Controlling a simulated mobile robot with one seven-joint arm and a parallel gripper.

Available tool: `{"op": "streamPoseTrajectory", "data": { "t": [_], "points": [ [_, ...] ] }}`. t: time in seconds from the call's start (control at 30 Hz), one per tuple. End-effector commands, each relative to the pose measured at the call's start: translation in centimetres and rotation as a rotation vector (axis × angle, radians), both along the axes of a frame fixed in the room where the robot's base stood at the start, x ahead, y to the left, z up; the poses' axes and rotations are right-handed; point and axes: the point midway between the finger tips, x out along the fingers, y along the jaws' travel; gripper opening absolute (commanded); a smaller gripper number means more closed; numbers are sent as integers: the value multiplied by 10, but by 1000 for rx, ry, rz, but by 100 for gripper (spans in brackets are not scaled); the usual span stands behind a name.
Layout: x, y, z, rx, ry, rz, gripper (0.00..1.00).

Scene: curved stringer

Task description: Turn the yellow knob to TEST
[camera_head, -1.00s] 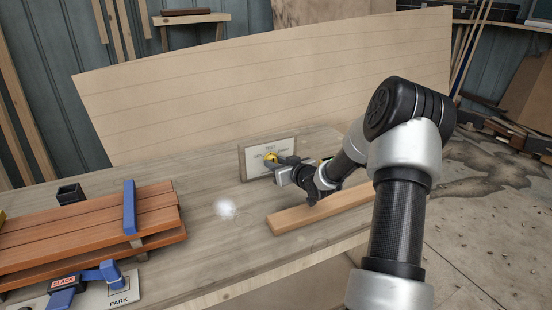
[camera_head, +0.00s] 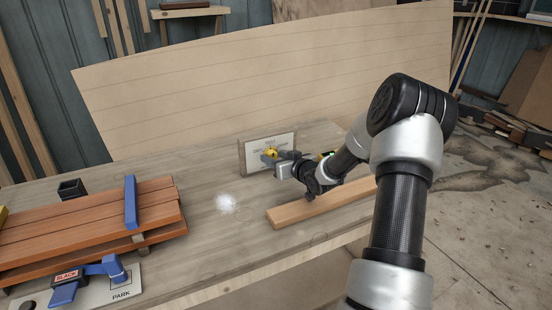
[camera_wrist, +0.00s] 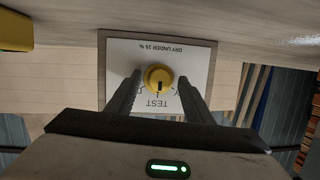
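The yellow knob (camera_head: 271,152) is on a white-faced panel (camera_head: 285,145) standing on the bench. In the wrist view the knob (camera_wrist: 159,74) is near the middle of the panel, which appears upside down. Its dark pointer mark points down in the picture, at the word TEST. "DRY UNDER 15 %" is printed at the panel's other edge. My gripper (camera_wrist: 159,79) is open, one finger on each side of the knob, with a visible gap on both sides. In the head view my gripper (camera_head: 272,158) is in front of the panel, partly covering its lettering.
A loose wooden strip (camera_head: 300,207) lies under my forearm. Stacked red-brown boards (camera_head: 80,230) with a blue clamp (camera_head: 130,203) are at the left. A blue lever (camera_head: 100,270) is on a PARK plate (camera_head: 118,288). A large curved panel (camera_head: 260,75) stands behind the bench.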

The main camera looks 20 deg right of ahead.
Motion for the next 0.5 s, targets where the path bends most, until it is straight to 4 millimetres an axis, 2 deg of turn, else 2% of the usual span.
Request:
{"op": "streamPoseTrajectory", "data": {
  "t": [0.17, 0.27, 0.37, 0.5],
  "points": [
    [-2, -1, 1, 0, 0, -1, 47],
    [-11, -3, 3, -1, 2, -3, 47],
    [-27, -5, 10, -1, 2, -4, 47],
    [-59, -9, 20, -1, 1, -4, 47]
  ]
}}
